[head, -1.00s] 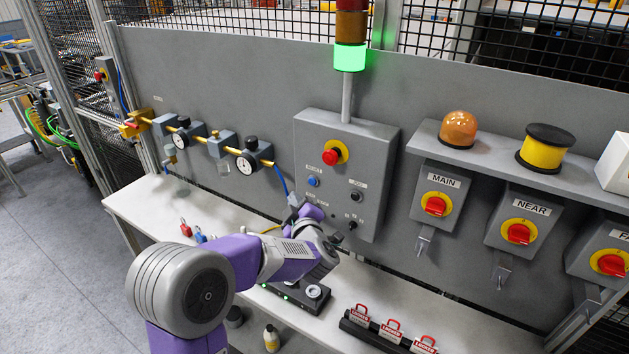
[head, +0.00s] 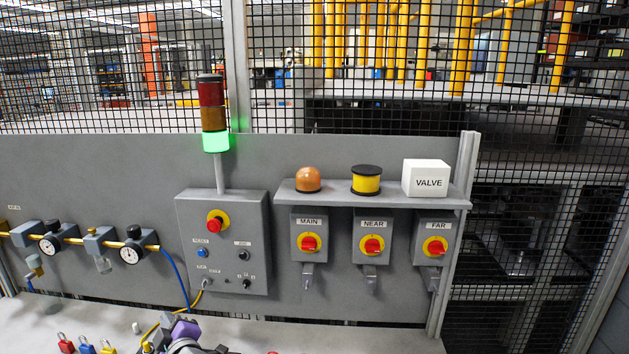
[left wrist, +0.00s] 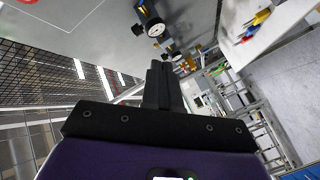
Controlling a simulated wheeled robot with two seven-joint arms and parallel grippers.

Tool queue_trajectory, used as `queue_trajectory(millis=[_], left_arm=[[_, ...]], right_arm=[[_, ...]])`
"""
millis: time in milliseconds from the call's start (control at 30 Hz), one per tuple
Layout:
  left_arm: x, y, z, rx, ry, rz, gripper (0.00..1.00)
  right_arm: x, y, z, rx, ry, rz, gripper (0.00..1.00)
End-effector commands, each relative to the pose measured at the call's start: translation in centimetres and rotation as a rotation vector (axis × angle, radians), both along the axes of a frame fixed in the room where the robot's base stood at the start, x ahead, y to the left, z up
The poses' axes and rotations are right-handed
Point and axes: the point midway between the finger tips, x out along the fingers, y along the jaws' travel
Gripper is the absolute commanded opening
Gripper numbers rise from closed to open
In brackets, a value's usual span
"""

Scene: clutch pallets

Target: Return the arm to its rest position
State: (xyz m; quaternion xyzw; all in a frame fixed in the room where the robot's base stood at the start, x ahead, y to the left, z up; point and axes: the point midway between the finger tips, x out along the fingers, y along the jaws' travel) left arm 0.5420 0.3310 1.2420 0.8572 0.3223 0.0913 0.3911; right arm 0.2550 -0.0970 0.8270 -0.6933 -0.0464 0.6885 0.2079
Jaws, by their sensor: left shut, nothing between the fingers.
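My left gripper (left wrist: 163,88) shows in the left wrist view with its dark fingers together and nothing between them. In the head view only a small part of my left arm, purple and grey, shows at the bottom edge, in front of the panel and above the white bench (head: 40,320). The grey control box (head: 222,265) with a red button on a yellow collar stands on the panel behind it, apart from the arm. My right gripper is not in view.
Switches MAIN (head: 308,243), NEAR (head: 372,245) and FAR (head: 435,246) hang below a shelf bearing an orange dome (head: 308,179), yellow reel (head: 366,180) and VALVE box (head: 426,179). Padlocks (head: 87,345) lie on the bench. Gauges (head: 130,254) are at left. The stack light (head: 215,141) glows green.

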Motion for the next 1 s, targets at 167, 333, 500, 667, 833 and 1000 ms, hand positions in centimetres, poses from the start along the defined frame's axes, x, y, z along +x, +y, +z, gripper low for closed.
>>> queue_trajectory(millis=[167, 333, 500, 667, 833, 1000], left_arm=[[0.7, -2.0, -5.7, 0.016, 0.124, -0.105, 0.00], [0.6, -4.3, -11.7, 0.023, 0.258, -0.223, 0.00], [-0.9, -7.6, -20.5, 0.015, 0.455, -0.391, 0.00], [-5.4, -12.0, -31.0, -0.026, 0.706, -0.613, 0.00], [-13.2, -16.8, -40.3, -0.106, 0.967, -0.865, 0.00], [-21.8, -20.8, -45.9, -0.205, 1.179, -1.098, 0.00]], right_arm=[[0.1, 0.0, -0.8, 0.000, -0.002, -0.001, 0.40], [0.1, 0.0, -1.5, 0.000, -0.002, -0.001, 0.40], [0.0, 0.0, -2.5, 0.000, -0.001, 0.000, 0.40], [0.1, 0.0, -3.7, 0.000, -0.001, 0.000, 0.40], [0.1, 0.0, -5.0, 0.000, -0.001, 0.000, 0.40], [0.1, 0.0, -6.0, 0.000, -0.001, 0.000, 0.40]])
